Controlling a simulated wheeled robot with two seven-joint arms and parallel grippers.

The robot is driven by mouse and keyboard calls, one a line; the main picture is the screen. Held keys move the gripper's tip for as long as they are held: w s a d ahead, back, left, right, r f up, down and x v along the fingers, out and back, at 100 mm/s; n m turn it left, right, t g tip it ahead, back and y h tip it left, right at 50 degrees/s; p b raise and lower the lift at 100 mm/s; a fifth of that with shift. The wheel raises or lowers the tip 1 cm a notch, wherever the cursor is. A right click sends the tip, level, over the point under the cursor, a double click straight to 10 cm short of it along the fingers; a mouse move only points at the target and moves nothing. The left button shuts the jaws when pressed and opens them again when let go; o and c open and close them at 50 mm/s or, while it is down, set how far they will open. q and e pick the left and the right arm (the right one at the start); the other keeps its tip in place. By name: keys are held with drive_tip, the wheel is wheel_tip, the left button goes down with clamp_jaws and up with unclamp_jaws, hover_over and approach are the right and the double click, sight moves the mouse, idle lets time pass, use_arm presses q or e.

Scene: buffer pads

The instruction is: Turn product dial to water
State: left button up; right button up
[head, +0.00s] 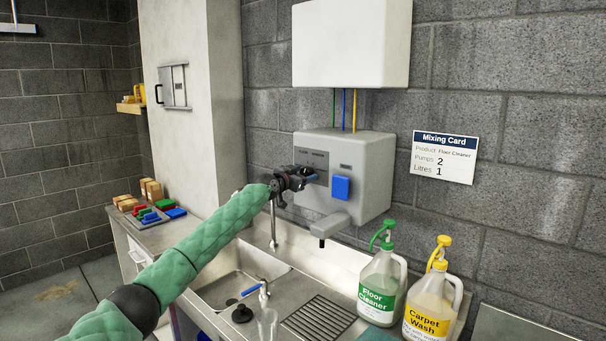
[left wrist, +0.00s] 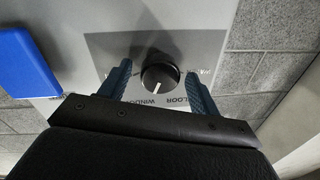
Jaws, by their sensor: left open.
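The product dial (left wrist: 159,78) is a round black knob with a white pointer line on a grey plate (left wrist: 190,45). In the left wrist view the pointer aims at the bottom edge, slightly left, near the labels WINDOW and FLOOR. A partly hidden label at the right begins "Wat". The plate sits on the grey dispenser box (head: 366,165) on the wall; in the head view my gripper hides the dial. My left gripper (head: 310,179) is open at the plate, with one blue finger on each side of the dial, apparently apart from it. My right gripper is not in view.
A blue button (head: 341,188) is right of the plate. Floor Cleaner (head: 381,290) and Carpet Wash (head: 431,308) jugs stand at right. A Mixing Card (head: 444,157) hangs on the wall.

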use_arm(q)
drive_tip(key=c, duration=1)
